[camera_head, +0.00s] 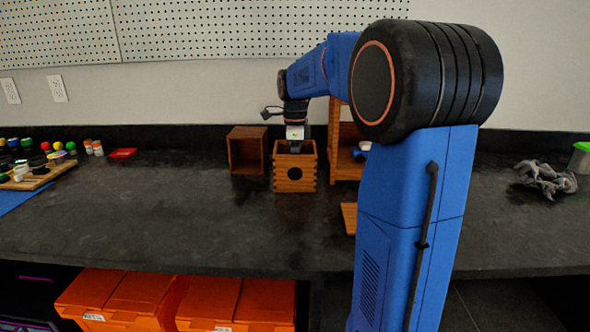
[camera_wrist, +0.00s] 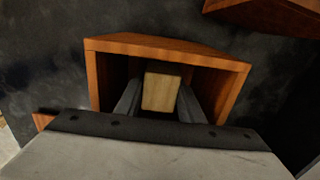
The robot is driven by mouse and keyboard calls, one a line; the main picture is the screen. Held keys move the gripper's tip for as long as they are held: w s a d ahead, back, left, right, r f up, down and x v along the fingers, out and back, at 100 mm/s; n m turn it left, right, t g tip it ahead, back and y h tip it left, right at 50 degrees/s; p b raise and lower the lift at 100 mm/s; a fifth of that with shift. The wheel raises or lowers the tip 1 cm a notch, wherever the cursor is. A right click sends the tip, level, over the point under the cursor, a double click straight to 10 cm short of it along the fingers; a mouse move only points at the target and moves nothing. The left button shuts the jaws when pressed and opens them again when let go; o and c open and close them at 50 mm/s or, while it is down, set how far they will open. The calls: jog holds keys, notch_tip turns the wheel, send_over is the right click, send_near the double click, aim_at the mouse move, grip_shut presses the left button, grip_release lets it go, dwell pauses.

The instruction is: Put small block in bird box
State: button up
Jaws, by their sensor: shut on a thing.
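The bird box (camera_head: 295,178) is a wooden box with a round dark hole in its front and an open top, standing on the dark bench. In the wrist view its rim (camera_wrist: 165,46) surrounds my gripper's fingers. My gripper (camera_head: 295,148) points straight down into the open top, and its fingertips are hidden by the box wall in the head view. In the wrist view my gripper (camera_wrist: 160,98) is shut on the small block (camera_wrist: 161,91), a pale wooden piece between the two fingers. The block appears within the box opening; its height above the floor cannot be told.
An open reddish-brown wooden box (camera_head: 248,150) stands just left of the bird box. A taller wooden shelf piece (camera_head: 347,165) stands close on the right. The bench (camera_head: 150,215) is clear in front and left. Orange bins (camera_head: 130,297) sit below.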

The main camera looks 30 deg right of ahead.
jog(key=shift+f, duration=0.15)
jog(key=o, duration=1.1)
notch_tip(320, 180, up, 12)
jog(key=shift+r, duration=0.1)
dwell(0.5)
